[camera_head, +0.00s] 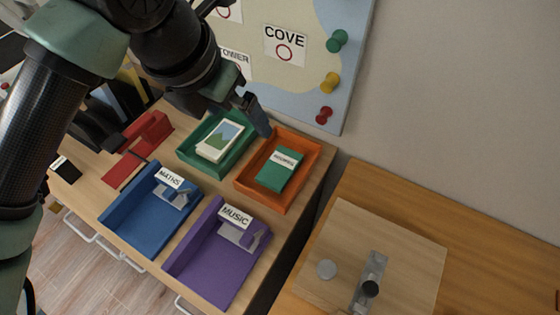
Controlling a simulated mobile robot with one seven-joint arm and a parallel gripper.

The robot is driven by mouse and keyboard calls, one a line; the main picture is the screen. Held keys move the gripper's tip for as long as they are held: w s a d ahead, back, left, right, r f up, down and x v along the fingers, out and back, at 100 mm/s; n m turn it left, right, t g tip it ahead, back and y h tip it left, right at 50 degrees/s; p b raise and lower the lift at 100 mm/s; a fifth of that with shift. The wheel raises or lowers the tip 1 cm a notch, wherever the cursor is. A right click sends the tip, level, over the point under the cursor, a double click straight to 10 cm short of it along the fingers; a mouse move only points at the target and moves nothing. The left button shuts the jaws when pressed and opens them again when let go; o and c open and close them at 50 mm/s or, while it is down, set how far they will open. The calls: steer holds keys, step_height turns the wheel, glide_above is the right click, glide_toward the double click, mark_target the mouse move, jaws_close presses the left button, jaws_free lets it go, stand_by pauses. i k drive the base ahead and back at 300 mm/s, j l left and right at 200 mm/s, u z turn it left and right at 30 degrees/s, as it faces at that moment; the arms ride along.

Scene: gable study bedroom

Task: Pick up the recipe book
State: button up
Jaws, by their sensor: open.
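The recipe book (278,171) is a small green book with a white label that seems to read "RECIPES". It lies flat in the orange tray (306,190), with tray floor showing around it. My gripper (260,122) is open and points down near the back left corner of the orange tray, behind and left of the book. It looks apart from the book, and its height above the tray is hard to judge. One finger hides most of the other, and nothing shows between them.
A green tray (182,152) with a picture card (220,141) adjoins on the left. In front are a blue "MATHS" tray (143,222) and a purple "MUSIC" tray (205,275). A pinboard (345,60) stands behind. A wooden board (410,255) lies on the right surface.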

mark_target(276, 173)
steer(key=k, duration=1)
